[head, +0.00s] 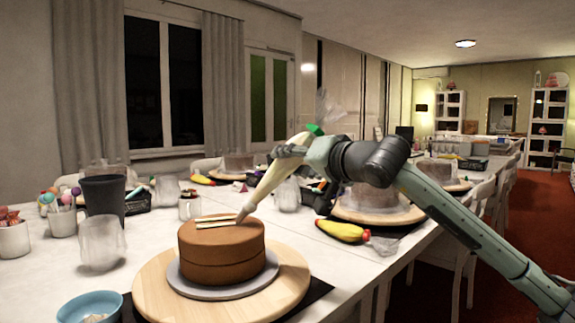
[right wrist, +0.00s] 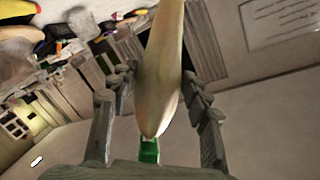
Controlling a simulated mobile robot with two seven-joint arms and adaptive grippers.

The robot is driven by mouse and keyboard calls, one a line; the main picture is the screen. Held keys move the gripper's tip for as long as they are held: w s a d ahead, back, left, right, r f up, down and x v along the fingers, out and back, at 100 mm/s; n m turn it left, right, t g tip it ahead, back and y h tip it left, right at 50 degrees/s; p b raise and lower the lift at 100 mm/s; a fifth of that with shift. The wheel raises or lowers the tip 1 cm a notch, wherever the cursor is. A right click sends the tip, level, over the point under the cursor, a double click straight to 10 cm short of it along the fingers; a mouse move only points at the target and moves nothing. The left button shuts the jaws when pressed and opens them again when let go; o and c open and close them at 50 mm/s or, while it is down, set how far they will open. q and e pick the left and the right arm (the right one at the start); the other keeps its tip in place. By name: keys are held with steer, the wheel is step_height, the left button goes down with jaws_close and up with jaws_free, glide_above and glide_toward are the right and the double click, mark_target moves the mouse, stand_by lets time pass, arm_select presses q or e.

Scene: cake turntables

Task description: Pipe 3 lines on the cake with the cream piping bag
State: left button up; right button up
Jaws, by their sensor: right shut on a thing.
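The brown cake (head: 222,257) stands on a grey board on a round wooden turntable (head: 152,290) at the front of the table. Pale cream lines (head: 216,219) lie across its top; I cannot tell exactly how many. My right gripper (head: 290,150) is shut on the cream piping bag (head: 272,178), above and to the right of the cake. The bag is tilted, its tip pointing down-left at the cake top near the right end of the lines. In the right wrist view the bag (right wrist: 163,75) lies between the fingers, its green end (right wrist: 149,150) near the palm. My left gripper is not in view.
A blue bowl (head: 92,307) sits at the front left. A dark cup (head: 104,196), a glass jar (head: 101,243) and a white mug (head: 14,238) stand left of the cake. A yellow piping bag (head: 340,231) lies to the right, near another cake (head: 372,196) on a turntable.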

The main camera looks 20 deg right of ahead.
steer(key=shift+s+d+r, duration=0.1)
steer(key=shift+d, duration=0.7)
steer(key=o, duration=0.6)
steer(key=shift+c, duration=0.8)
steer(key=shift+r, duration=0.15)
